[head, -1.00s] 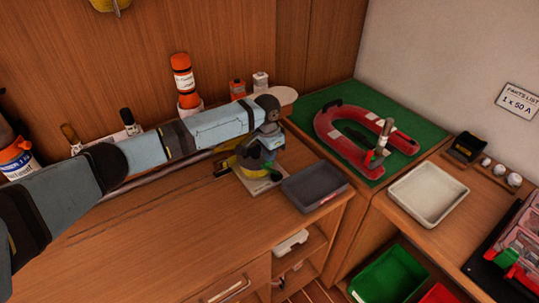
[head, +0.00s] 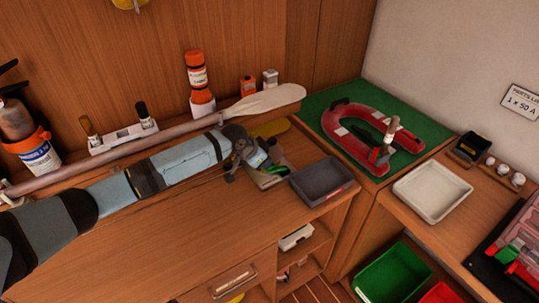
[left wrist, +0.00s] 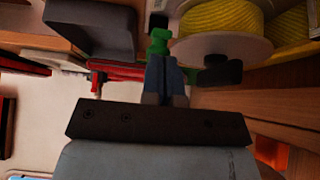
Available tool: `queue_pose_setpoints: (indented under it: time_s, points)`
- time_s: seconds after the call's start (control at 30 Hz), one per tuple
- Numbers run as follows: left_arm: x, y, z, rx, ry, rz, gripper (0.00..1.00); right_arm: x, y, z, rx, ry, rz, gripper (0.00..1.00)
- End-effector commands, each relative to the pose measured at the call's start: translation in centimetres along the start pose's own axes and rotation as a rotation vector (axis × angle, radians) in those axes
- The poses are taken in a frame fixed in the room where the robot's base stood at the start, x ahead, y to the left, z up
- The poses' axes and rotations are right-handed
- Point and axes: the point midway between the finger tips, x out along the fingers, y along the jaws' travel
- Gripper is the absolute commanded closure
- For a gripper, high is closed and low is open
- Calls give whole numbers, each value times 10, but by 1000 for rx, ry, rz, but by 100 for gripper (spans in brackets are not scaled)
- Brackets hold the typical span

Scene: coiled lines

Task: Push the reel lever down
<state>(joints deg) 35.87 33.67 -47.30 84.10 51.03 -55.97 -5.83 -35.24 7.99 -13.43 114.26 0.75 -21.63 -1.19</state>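The reel (left wrist: 226,30) shows in the left wrist view as a pale flanged spool wound with yellow line, at the upper right. A green piece that looks like its lever (left wrist: 160,42) stands beside the spool, just beyond my fingertips. My left gripper (left wrist: 165,68) has its two blue-grey fingers together, with nothing clearly between them. I cannot tell whether the tips touch the green piece. In the head view my left gripper (head: 266,162) is at the reel's pale base (head: 271,182) and hides most of the reel. My right gripper is out of view.
A grey tray (head: 321,181) stands right of the reel. A long oar (head: 265,102) lies behind my arm, near an orange-capped bottle (head: 199,78). A red horseshoe-shaped piece (head: 350,145) lies on a green mat (head: 318,103). The front of the wooden worktop (head: 190,235) is clear.

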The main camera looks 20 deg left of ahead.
Motion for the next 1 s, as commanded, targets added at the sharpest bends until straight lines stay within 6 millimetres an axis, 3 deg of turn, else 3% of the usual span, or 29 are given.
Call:
queue_pose_setpoints:
  time_s: [0.2, 0.4, 1.0]
  points:
    - [6, 0, 17, -1, 135, 1, 100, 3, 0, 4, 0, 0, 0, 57]
    - [8, 0, 22, 1, 138, 1, 100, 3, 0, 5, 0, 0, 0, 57]
    - [15, 1, 8, 1, 138, 2, 100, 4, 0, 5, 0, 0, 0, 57]
